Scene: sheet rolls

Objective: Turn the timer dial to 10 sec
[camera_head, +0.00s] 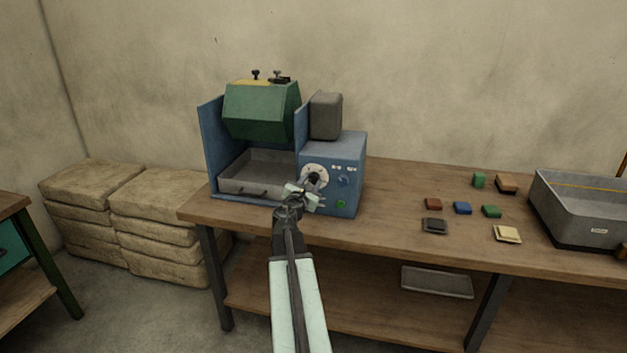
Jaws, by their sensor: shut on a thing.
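A blue machine (346,150) stands on the wooden bench, with a white-faced timer dial (316,173) on its front panel. My gripper (311,184) is at the dial, shut on its dark knob (315,177). My gripper and wrist cover the lower part of the dial face. The dial's markings and its setting are too small to read. A smaller dark knob (343,181) and a green button (341,204) sit to the right on the same panel.
A green drum (262,110) hangs above a grey tray (259,180) left of the panel. Several small coloured blocks (462,208) lie on the bench (395,190) to the right, before a grey bin (585,215). Stacked sacks (155,215) stand at the left.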

